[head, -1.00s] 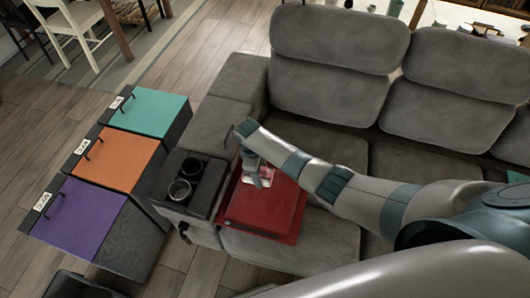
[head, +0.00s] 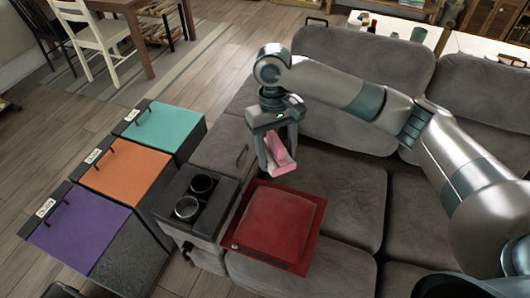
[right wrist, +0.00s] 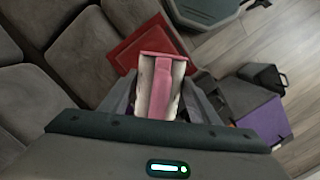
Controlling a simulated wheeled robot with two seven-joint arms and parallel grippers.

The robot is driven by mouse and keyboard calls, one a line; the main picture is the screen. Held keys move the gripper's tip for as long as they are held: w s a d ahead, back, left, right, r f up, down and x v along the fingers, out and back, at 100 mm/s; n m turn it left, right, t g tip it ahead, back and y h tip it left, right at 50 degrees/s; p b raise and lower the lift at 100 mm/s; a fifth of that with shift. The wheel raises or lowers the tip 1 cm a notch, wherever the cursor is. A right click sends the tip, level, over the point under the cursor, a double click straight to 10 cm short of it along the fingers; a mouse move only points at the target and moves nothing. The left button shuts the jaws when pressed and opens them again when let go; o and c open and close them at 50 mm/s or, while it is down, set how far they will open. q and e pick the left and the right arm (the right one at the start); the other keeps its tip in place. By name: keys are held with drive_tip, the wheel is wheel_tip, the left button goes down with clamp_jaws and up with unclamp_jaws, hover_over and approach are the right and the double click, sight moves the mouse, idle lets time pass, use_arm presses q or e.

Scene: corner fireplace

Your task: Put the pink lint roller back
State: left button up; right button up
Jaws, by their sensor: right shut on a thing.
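My right gripper (head: 274,165) is shut on the pink lint roller (head: 282,160) and holds it in the air above the sofa, near the far edge of the red cushion-like box. In the right wrist view the lint roller (right wrist: 161,88) sits between the fingers, its pink handle and pale sides showing. Three boxes stand on the floor at the left, with lids in teal (head: 163,120), orange (head: 128,168) and purple (head: 78,225). Each lid is down and has a dark handle and a white label. My left gripper is not in view.
The red box (head: 275,228) lies on the grey sofa (head: 360,190). A dark cup-holder console (head: 190,200) with two cups stands between the sofa seat and the lidded boxes. A white chair (head: 100,38) and table are at the far left. Wooden floor (head: 75,130) is open beyond the boxes.

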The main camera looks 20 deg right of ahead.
drive_tip(key=s+d+r+m+b, duration=0.1)
drive_tip(key=s+d+r, duration=0.2)
drive_tip(key=s, duration=0.5)
drive_tip(key=shift+s+d+m, duration=0.15)
drive_tip(key=shift+d+m, duration=0.1)
drive_tip(key=shift+m, duration=0.15)
